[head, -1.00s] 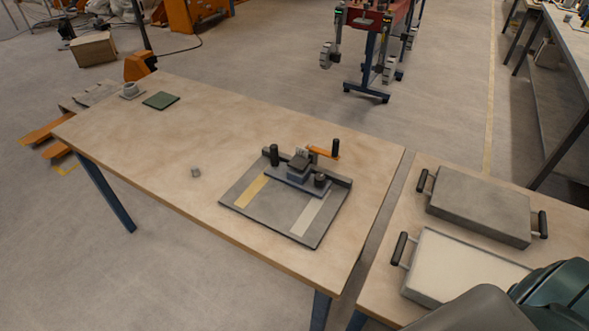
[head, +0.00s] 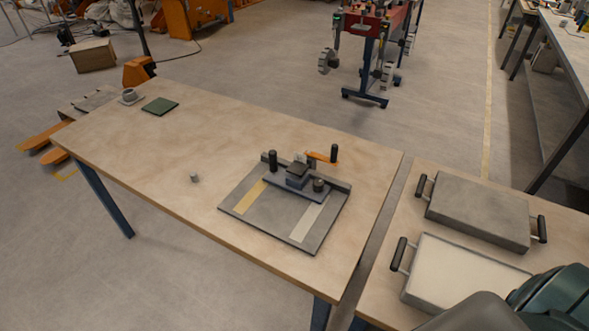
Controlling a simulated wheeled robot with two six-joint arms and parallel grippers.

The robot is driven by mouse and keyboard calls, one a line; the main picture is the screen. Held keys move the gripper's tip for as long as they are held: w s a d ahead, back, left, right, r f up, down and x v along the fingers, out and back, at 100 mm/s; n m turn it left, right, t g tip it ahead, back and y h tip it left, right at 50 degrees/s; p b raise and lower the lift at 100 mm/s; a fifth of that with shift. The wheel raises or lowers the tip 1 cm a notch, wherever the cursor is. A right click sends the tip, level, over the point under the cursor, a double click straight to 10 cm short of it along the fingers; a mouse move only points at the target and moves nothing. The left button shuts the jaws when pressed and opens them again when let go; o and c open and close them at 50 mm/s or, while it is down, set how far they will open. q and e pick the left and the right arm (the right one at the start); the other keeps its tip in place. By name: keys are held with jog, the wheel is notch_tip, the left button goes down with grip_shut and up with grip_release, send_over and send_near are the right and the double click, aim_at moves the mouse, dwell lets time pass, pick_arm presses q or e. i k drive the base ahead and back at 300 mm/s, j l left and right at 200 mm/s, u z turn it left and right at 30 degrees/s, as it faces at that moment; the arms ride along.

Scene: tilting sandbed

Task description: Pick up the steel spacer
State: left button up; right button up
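A small grey metal piece (head: 195,178), which looks like the steel spacer, stands on the wooden table (head: 130,140). It is near the table's front edge, left of the fixture plate (head: 243,216), with bare wood around it. It is too small to make out its exact shape. Neither of my grippers is in the head view. Only a dark part of my own arm shows at the lower right corner, far from the spacer.
The fixture on its plate has upright black knobs and an orange handle (head: 320,157). A green pad (head: 160,106) and a small grey cup-like part (head: 129,95) sit at the far left. Two handled trays, one grey (head: 480,205) and one pale (head: 465,270), lie on the right table.

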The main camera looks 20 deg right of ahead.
aim_at(193, 175)
jog(key=z, duration=0.95)
jog(key=k+j+z, duration=0.15)
jog(key=j, duration=0.25)
jog(key=k+j+z, duration=0.2)
jog(key=j, duration=0.15)
jog(key=k+j+z, duration=0.15)
jog(key=j, duration=0.2)
jog(key=k+j+z, duration=0.15)
jog(key=j, duration=0.2)
